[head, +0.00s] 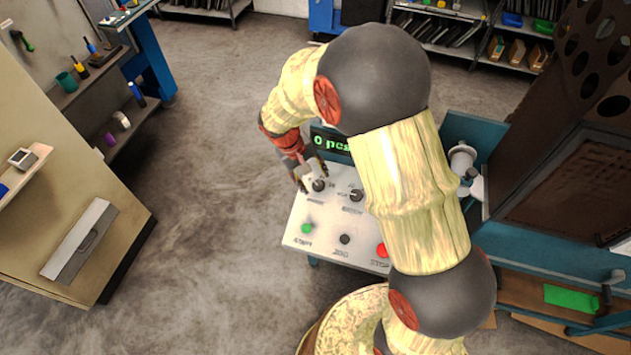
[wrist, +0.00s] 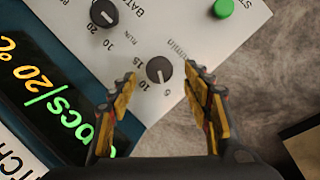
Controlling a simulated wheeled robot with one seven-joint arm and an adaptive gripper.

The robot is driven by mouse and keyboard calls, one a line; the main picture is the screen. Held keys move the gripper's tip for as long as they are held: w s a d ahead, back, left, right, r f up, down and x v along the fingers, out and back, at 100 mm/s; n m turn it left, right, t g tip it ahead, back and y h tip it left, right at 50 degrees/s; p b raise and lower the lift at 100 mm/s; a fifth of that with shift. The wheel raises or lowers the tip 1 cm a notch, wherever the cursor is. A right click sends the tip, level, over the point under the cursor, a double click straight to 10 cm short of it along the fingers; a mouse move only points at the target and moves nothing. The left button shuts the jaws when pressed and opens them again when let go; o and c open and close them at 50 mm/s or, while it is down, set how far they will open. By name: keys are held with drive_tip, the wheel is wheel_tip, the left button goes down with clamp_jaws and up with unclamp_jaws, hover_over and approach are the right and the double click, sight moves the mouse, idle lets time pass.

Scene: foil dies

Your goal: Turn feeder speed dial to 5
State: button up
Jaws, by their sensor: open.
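The feeder speed dial (wrist: 159,69) is a round black knob on a pale control panel (wrist: 182,25), with 5, 10 and 15 printed around it. Its pointer setting is too small to read surely. In the head view the dial (head: 319,185) sits at the panel's upper left. My gripper (wrist: 160,79) is open, with its yellow-and-black fingers on either side of the dial. I see no clear contact between fingers and knob. In the head view my gripper (head: 306,177) is just beside and above the dial, partly covering that corner of the panel.
A second black dial (head: 356,195) marked BATCH sits to the right. Below are a green START button (head: 306,228), black JOG button (head: 345,239) and red STOP button (head: 382,250). A display (head: 330,143) stands behind the panel. Open floor lies left.

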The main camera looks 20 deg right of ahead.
drive_tip(key=v, duration=0.8)
drive_tip(key=shift+a+r, duration=0.15)
drive_tip(key=shift+r, duration=0.2)
